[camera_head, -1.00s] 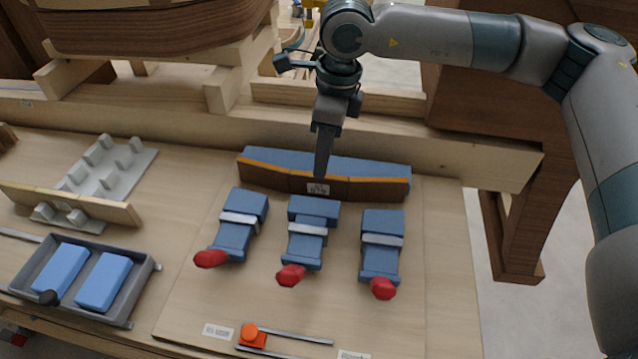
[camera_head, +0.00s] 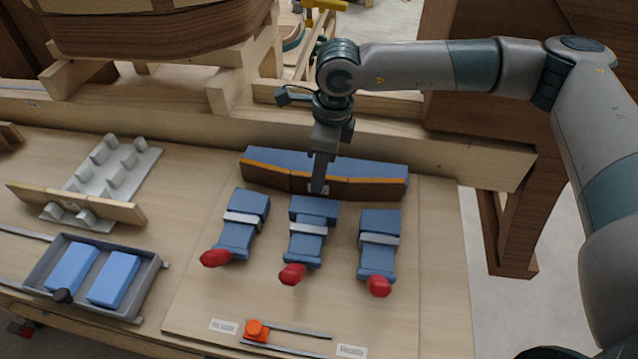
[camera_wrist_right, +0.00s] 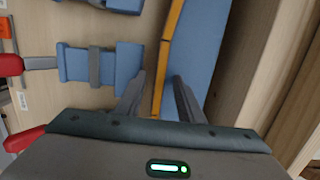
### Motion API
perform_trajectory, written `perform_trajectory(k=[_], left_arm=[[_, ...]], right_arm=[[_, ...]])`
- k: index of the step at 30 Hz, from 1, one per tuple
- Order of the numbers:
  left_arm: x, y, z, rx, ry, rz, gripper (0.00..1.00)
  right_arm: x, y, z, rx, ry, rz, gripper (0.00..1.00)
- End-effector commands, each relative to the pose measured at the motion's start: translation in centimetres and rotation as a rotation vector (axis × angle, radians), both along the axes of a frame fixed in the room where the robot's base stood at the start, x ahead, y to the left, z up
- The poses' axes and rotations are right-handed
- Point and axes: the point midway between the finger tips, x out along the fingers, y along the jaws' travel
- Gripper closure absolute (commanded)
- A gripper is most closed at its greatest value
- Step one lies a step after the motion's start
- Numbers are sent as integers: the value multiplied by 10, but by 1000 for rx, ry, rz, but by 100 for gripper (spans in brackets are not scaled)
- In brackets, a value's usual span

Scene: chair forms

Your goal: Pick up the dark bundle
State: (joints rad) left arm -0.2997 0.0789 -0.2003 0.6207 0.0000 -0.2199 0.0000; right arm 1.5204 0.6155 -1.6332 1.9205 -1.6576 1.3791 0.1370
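The dark bundle (camera_head: 265,180) is a long, slightly bent brown stack with an orange strip along its top. It lies against the front of a blue form (camera_head: 370,170) at the back of the board. My right gripper (camera_head: 318,188) points down at the bundle's middle and partly covers its pale label. In the right wrist view its fingers (camera_wrist_right: 158,92) are apart, one on each side of the orange strip (camera_wrist_right: 172,30), with the right finger over the blue form. Whether they touch anything is unclear. My left gripper is out of view.
Blue clamps (camera_head: 308,218) with red knobs stand in a row in front of the bundle. A grey tray with blue blocks (camera_head: 72,268) and a pegged rack (camera_head: 110,170) are at the left. A wooden beam (camera_head: 440,150) runs behind.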

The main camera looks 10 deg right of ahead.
Motion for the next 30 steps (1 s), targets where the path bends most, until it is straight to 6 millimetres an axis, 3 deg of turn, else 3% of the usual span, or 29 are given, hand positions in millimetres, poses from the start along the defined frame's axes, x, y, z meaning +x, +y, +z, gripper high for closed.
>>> perform_trajectory(k=[5, 9, 22, 30], left_arm=[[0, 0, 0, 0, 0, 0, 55], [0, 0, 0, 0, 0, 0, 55], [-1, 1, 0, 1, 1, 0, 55], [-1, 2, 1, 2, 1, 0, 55]], right_arm=[[0, 0, 0, 0, 0, 0, 68], [0, 0, 0, 0, 0, 0, 100], [1, 0, 4, 1, -1, -1, 100], [8, 3, 23, 2, -4, 1, 100]])
